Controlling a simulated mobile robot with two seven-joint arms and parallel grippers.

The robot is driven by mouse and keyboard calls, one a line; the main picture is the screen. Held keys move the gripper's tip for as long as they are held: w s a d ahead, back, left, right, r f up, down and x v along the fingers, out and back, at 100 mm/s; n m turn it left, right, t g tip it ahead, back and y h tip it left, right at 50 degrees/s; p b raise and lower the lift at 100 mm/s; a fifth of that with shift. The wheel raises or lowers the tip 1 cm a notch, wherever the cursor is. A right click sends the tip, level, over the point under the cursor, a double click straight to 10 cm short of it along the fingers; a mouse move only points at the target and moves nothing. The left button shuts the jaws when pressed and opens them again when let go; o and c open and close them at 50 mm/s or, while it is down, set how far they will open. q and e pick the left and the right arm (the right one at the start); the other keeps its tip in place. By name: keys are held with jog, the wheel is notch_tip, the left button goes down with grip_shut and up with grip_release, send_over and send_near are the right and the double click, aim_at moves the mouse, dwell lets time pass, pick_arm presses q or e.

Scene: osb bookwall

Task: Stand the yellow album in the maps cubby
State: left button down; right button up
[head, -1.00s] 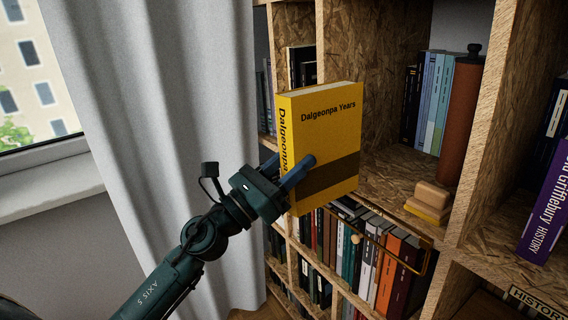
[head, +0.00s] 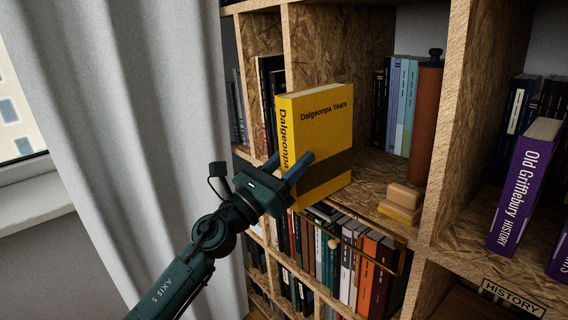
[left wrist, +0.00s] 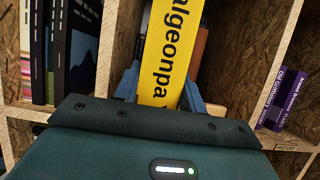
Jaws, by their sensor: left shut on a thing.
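The yellow album (head: 318,135), titled "Dalgeonpa Years", is upright in my left gripper (head: 286,176). The gripper's blue fingers are shut on its lower spine side. In the head view the album is in front of an OSB cubby with books at its back. In the left wrist view its yellow spine (left wrist: 166,55) stands between the fingers. I cannot tell whether its lower edge touches the shelf. No maps label is readable; a "HISTORY" label (head: 513,297) marks the compartment at the right. My right gripper is not in view.
The cubby behind the album holds a row of books (head: 402,105), a brown cylinder (head: 426,125) and small wooden blocks (head: 402,201). A full row of books (head: 345,262) stands below behind a rail. A purple book (head: 523,187) leans at the right. A grey curtain (head: 120,130) hangs left.

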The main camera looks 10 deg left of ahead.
aim_at(340, 139)
pick_arm(q)
jog(key=shift+w+d+r+b, duration=0.1)
jog(key=shift+w+d+b, duration=0.3)
jog(key=shift+w+d, duration=0.55)
jog(key=shift+w+d+b, duration=0.35)
jog(key=shift+w+d, duration=0.35)
jog(key=shift+w, duration=0.4)
jog(key=shift+w+d+r+b, duration=0.1)
jog(key=shift+w+d+b, duration=0.3)
jog(key=shift+w+d, duration=0.55)
jog(key=shift+w+d+f+b, duration=0.1)
jog(key=shift+w+d+b, duration=0.5)
jog(key=shift+w, duration=0.3)
jog(key=shift+w+d+b, duration=0.5)
jog(key=shift+w+b, duration=0.1)
jog(key=shift+w, duration=0.25)
jog(key=shift+w+d+b, duration=0.35)
jog(key=shift+w+d, duration=0.1)
jog(key=shift+w, duration=0.05)
jog(key=shift+f, duration=0.1)
